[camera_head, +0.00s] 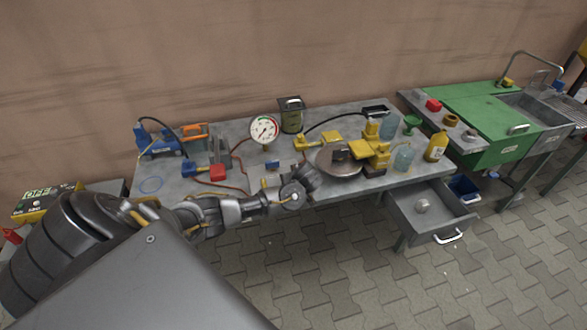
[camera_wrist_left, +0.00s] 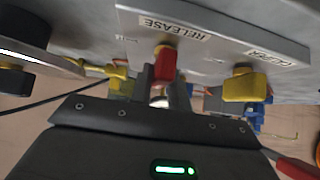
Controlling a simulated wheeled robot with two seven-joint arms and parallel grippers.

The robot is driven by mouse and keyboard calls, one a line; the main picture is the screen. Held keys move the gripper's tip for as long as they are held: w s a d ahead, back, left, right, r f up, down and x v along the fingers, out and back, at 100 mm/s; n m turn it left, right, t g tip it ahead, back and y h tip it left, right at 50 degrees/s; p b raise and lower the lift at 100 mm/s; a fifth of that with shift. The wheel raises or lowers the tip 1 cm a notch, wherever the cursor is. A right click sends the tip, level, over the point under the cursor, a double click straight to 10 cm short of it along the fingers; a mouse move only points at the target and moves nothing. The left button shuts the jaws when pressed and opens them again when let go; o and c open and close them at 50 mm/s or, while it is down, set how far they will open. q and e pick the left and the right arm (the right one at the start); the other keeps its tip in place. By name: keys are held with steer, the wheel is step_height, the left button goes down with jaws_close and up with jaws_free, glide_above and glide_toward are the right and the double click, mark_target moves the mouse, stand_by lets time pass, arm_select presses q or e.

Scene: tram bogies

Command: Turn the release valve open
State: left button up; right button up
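The release valve's red handle (camera_wrist_left: 165,64) shows in the left wrist view, under a grey plate (camera_wrist_left: 215,30) with an upside-down RELEASE label. My left gripper (camera_wrist_left: 164,94) is right at this handle, its grey fingertips close around the handle's lower end. I cannot tell whether they grip it. In the head view my left gripper (camera_head: 308,178) is over the front edge of the workbench, left of a round metal disc (camera_head: 338,162). The release handle cannot be made out there, hidden by my gripper. My right gripper is not in view.
A yellow valve handle (camera_wrist_left: 244,88) with its own label sits beside the red one. The workbench (camera_head: 240,130) carries a pressure gauge (camera_head: 264,130), a yellow device (camera_head: 372,148) and bottles. An open drawer (camera_head: 408,205) juts out at the right front.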

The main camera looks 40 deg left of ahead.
arm_select(q)
steer(key=o, duration=0.4)
steer(key=v, duration=1)
steer(key=shift+s+d+r+p, duration=0.2)
steer(key=shift+d+r+p, duration=0.05)
steer(key=shift+p, duration=0.2)
